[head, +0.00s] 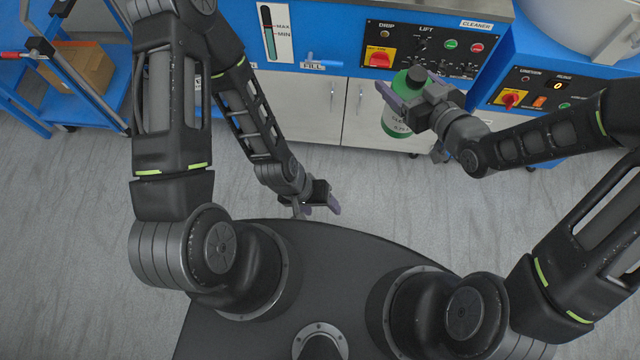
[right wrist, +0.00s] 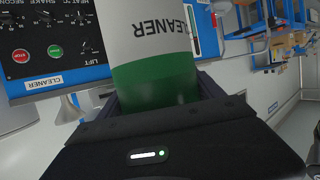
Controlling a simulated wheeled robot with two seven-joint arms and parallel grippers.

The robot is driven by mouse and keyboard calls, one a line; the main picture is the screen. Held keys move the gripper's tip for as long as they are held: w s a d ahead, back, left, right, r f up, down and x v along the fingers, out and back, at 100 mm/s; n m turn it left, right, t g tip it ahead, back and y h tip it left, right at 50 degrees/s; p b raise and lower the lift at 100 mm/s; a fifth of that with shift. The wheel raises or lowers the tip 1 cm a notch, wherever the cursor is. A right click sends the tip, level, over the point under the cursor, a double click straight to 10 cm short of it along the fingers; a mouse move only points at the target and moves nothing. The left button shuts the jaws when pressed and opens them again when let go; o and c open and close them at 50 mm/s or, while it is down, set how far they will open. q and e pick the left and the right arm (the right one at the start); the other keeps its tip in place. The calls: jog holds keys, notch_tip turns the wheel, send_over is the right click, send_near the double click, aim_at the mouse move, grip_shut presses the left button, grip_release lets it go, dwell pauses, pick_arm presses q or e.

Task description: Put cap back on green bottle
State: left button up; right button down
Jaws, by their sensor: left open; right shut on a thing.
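The green bottle (head: 396,122) with a white label is held in front of the blue machine in the head view. A dark round cap (head: 416,76) shows at its upper end; I cannot tell how firmly it sits there. My right gripper (head: 412,104) is shut around the bottle's body. In the right wrist view the bottle (right wrist: 155,85) stands between the fingers, its CLEANER label upside down and its cap end out of frame. My left gripper (head: 320,204) is open and empty, low and left of the bottle, over the floor near my base.
The blue machine (head: 345,55) with CLEANER controls (head: 425,48) stands behind the bottle, above white cabinet doors (head: 370,112). A second control panel (head: 535,92) is at the right. A blue cart (head: 105,105) holds a cardboard box (head: 85,65) at the left. Grey floor lies between.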

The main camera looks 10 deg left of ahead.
jog(key=shift+w+r, duration=0.1)
jog(key=w+d+r+m+t+h, duration=0.1)
jog(key=w+d+r+m+h, duration=0.2)
jog(key=d, duration=0.4)
jog(key=w+d+r+m+t+h, duration=0.2)
jog(key=d+r+m+h, duration=0.3)
jog(key=d, duration=0.3)
jog(key=shift+w+d+r+h, duration=0.3)
jog(key=shift+w+h, duration=0.2)
jog(key=shift+w, duration=0.2)
